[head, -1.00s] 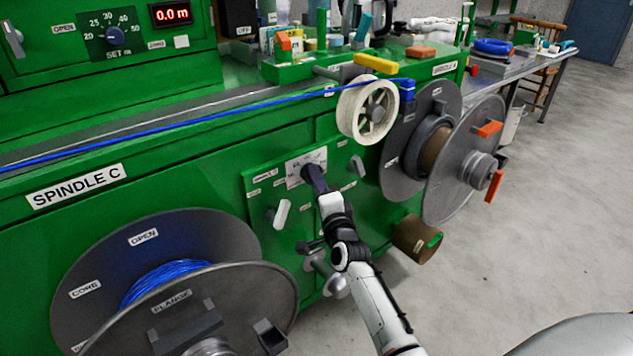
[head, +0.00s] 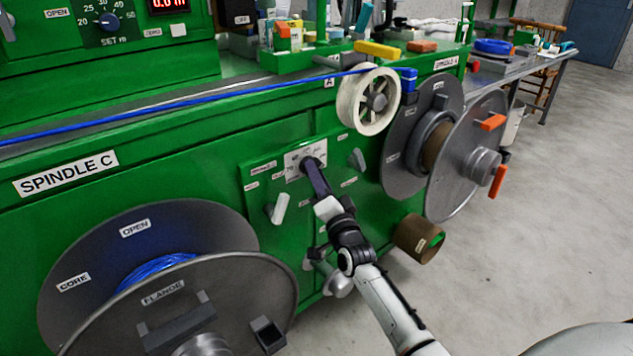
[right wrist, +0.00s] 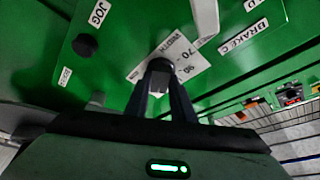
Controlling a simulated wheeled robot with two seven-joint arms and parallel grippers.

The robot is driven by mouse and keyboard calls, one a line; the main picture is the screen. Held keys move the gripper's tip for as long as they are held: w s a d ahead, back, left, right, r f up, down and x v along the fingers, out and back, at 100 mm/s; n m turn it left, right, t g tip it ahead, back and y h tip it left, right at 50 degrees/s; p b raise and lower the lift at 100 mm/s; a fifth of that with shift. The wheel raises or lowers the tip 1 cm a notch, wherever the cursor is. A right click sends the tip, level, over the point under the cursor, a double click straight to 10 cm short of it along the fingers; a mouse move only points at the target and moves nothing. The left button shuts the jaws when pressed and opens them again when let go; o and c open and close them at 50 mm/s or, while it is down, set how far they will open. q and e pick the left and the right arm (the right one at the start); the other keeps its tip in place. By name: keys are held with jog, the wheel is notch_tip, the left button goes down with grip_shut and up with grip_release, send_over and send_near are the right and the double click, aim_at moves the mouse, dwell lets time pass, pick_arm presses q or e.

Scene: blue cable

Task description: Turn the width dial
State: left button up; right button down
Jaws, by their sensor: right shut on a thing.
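The width dial (right wrist: 160,67) is a dark knob on a white plate printed WIDTH, with numbers around it. In the head view its plate (head: 291,164) is on the green machine front. My right gripper (head: 312,166) reaches up to the dial from below. In the right wrist view its two dark fingers (right wrist: 161,74) are closed on the knob, one on each side. The fingers hide most of the knob in the head view. My left gripper is not in view.
A white lever (head: 279,207) and a grey lever (head: 357,159) flank the dial. A spool with blue cable (head: 155,270) is at lower left. A grey reel (head: 467,165) and a white wheel (head: 345,103) are at right. Blue cable runs along the machine top.

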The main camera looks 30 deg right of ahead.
pick_arm(q)
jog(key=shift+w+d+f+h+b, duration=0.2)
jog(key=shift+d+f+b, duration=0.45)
jog(key=shift+b, duration=0.7)
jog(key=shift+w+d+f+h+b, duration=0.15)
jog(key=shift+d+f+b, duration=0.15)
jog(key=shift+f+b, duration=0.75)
pick_arm(e)
jog(key=shift+d+f+n+t+y, duration=0.1)
jog(key=shift+n+t+y, duration=0.3)
jog(key=shift+n+y, duration=1.35)
jog(key=shift+d+f+n+t+y, duration=0.1)
jog(key=shift+n+t+y, duration=0.35)
jog(key=shift+n, duration=2.6)
jog(key=shift+d+f+n+t+y, duration=0.1)
jog(key=shift+n+t+y, duration=0.25)
jog(key=shift+n+y, duration=1.4)
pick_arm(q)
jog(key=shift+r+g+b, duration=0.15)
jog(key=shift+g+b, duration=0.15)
pick_arm(e)
jog(key=shift+n+h, duration=0.45)
jog(key=shift+n, duration=0.6)
jog(key=c, duration=1.5)
grip_release()
jog(key=shift+r, duration=0.1)
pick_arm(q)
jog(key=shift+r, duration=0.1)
